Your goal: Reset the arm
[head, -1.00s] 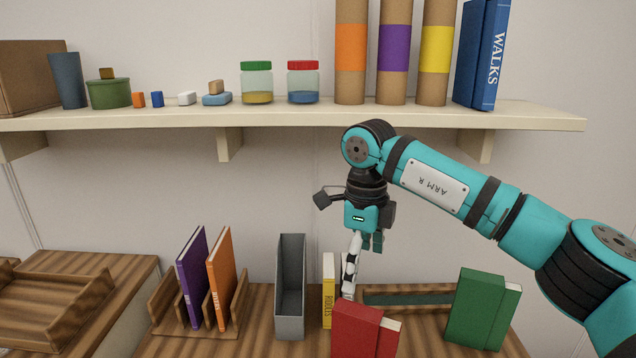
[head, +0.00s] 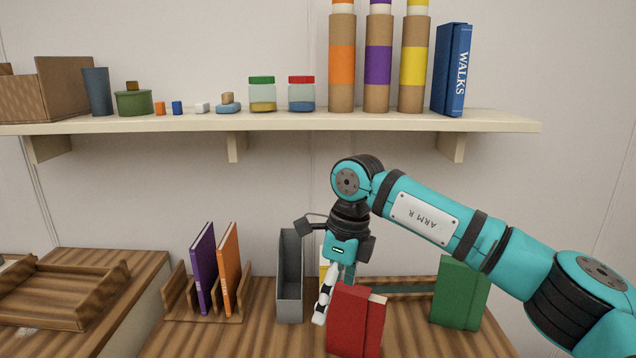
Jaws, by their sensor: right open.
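My right arm, marked "ARM R", comes in from the right. Its gripper (head: 337,284) points down above the desk, behind and above the red book (head: 347,321) and in front of the yellow book (head: 323,268). A white finger with black bands shows at its lower left, and a teal part shows beside it. The gripper is open and I see nothing held in it. The gripper and arm hide most of the yellow book. My left gripper is not in view.
A grey magazine file (head: 289,290) stands just left of the gripper. A wooden rack (head: 177,303) holds a purple book (head: 203,268) and an orange book (head: 229,268). A green book (head: 459,291) stands at right. The loaded shelf (head: 330,123) runs above the arm.

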